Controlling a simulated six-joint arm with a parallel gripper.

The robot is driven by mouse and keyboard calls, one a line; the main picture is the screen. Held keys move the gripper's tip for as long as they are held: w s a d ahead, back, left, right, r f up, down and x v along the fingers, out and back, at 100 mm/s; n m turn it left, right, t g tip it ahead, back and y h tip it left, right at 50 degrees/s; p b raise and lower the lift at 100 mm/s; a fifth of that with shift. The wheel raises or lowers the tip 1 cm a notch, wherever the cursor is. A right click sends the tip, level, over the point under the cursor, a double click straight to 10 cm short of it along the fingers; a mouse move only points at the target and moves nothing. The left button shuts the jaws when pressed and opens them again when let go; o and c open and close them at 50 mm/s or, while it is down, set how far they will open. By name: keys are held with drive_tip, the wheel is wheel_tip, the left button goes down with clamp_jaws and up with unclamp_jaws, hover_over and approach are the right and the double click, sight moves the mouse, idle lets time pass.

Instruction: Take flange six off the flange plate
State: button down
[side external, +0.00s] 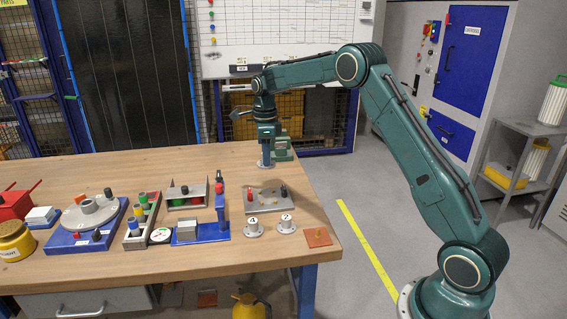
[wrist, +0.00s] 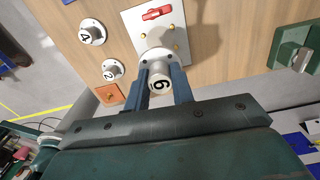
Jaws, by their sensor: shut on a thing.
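My gripper (wrist: 161,84) is shut on flange six (wrist: 158,84), a pale grey flange with a black 6 on its end. In the side view my gripper (side external: 266,147) points down and the flange's round base (side external: 266,165) shows below the fingers. The flange plate (side external: 262,204) is a light metal plate with a red knob and a dark knob. Flange six appears apart from it, above or behind it. In the wrist view the flange overlaps the near edge of the plate (wrist: 137,23), which carries a red clamp and brass pins.
Flange four (wrist: 92,32) and flange two (wrist: 112,70) stand on the table beside the plate. An orange square (wrist: 109,95) lies by the table edge. A green block (side external: 283,149) stands close behind my gripper.

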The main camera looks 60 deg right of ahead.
wheel_tip(320, 180, up, 8)
drive_tip(key=shift+r, duration=0.1)
drive_tip(key=shift+s, duration=0.1)
idle(0.8)
